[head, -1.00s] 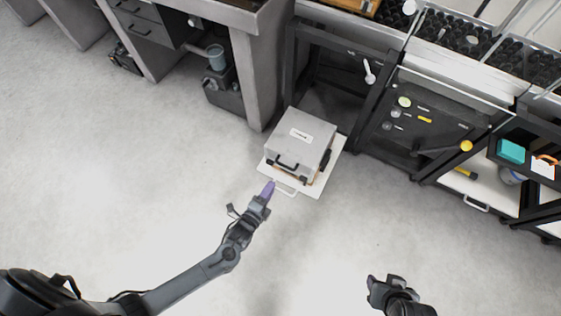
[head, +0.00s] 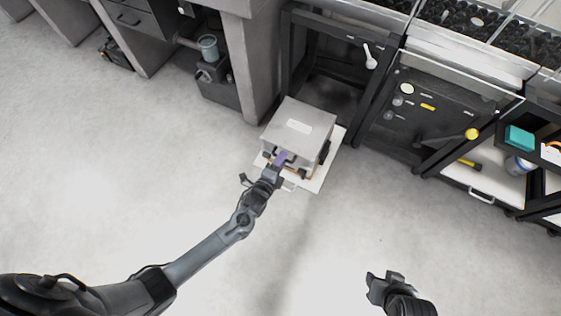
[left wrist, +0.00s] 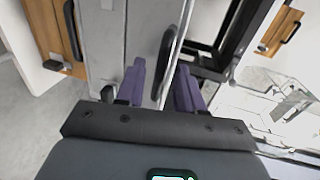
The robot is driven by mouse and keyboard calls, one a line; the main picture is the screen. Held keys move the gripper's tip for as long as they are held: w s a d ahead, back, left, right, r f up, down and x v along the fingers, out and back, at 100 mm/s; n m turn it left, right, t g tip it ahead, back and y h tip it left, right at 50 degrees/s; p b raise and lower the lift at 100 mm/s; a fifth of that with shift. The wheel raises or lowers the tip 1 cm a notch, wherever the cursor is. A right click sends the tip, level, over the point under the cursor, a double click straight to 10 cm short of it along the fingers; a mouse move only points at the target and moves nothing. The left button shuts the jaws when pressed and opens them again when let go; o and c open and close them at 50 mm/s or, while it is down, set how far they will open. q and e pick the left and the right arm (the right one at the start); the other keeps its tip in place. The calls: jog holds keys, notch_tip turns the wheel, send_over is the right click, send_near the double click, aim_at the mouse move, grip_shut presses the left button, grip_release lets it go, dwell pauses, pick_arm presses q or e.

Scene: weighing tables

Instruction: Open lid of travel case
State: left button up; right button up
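The grey travel case (head: 300,113) sits with its lid down on a white pulled-out board, a pale label on top. My left gripper (head: 281,158) is at its front face and covers most of the front handle in the head view. In the left wrist view its purple fingers (left wrist: 160,85) are apart, with the black handle (left wrist: 165,52) in the gap between them. I cannot tell whether either finger touches the handle.
The white board (head: 317,182) extends out from under a dark-framed bench (head: 287,62). A grey table leg (head: 252,70) stands close behind the case on the left. A dark cabinet front (head: 440,115) is to the right. The floor in front is clear.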

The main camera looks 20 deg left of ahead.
pick_arm(q)
jog(key=shift+c, duration=0.2)
grip_shut()
jog(key=shift+r, duration=0.15)
